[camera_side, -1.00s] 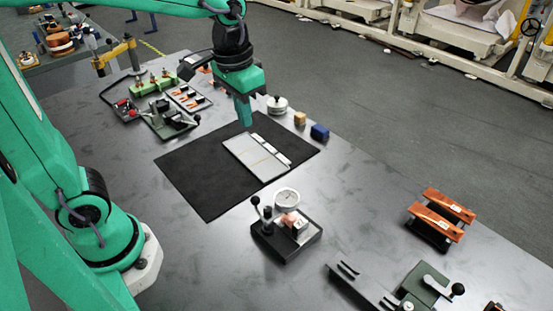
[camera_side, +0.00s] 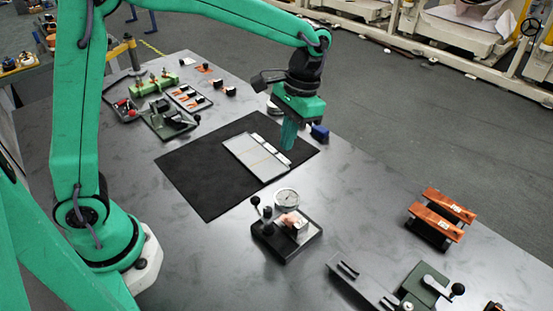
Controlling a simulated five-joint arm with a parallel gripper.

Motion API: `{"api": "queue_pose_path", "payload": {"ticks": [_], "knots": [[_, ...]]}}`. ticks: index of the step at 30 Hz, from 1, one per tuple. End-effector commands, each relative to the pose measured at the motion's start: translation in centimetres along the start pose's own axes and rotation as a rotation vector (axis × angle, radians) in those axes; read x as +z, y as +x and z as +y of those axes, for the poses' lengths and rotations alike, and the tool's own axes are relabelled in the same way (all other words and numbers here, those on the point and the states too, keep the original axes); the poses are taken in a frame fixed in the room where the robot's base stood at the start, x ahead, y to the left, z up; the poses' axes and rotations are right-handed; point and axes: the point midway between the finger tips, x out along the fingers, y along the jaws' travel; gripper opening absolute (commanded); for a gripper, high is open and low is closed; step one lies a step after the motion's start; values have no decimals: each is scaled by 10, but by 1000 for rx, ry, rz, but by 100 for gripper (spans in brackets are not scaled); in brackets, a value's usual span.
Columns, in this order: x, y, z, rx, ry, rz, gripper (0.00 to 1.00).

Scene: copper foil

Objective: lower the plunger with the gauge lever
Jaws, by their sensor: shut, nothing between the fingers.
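The gauge (camera_side: 287,199) has a round white dial and stands on a small dark base (camera_side: 285,246) near the front middle of the table. Its lever (camera_side: 256,203) rises at the left of the base and ends in a black ball knob. A pinkish piece and a pale block sit on the base under the dial; the plunger itself is too small to make out. My gripper (camera_side: 288,147) is shut and empty, pointing down at the right edge of the black mat, behind the gauge and well apart from it.
A grey plate (camera_side: 249,158) with white tabs lies on the black mat (camera_side: 195,185). A blue block (camera_side: 319,132) stands close right of my gripper. Copper-coloured bars (camera_side: 449,205) sit on a rack at right. A green fixture (camera_side: 425,283) stands at front right. The table between mat and rack is clear.

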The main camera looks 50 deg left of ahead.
Motion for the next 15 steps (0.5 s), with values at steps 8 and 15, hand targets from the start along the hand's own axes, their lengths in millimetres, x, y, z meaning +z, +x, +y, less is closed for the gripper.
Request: {"api": "queue_pose_path", "payload": {"ticks": [8, 15], "knots": [[0, 0, 0, 0, 0, -1, 0], [0, 4, 0, 0, 0, -2, 0]]}}
